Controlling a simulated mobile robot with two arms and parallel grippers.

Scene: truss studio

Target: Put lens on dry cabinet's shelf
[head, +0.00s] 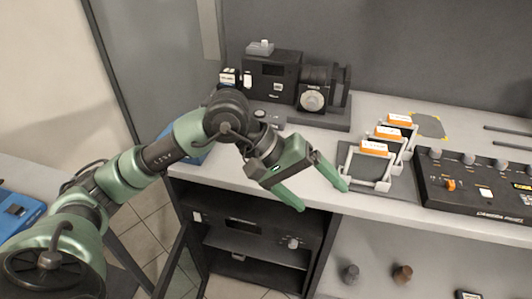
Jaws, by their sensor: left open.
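My left gripper (322,197) is open and empty, reaching over the counter's front edge with its fingers spread. The dry cabinet appears to be the dark open-fronted cabinet (208,222) under the counter, below and left of the gripper. Its dark shelf (262,246) shows inside. A small grey round object (293,243) is at the right of the cabinet interior; I cannot tell whether it is a lens. My right gripper is out of view.
A black camera-like device (272,78) and a dial unit (315,96) stand at the counter's back. White frames with orange labels (374,149) stand right of my gripper. A black control panel (480,190) is farther right. A dark door (178,250) stands open at the cabinet's left.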

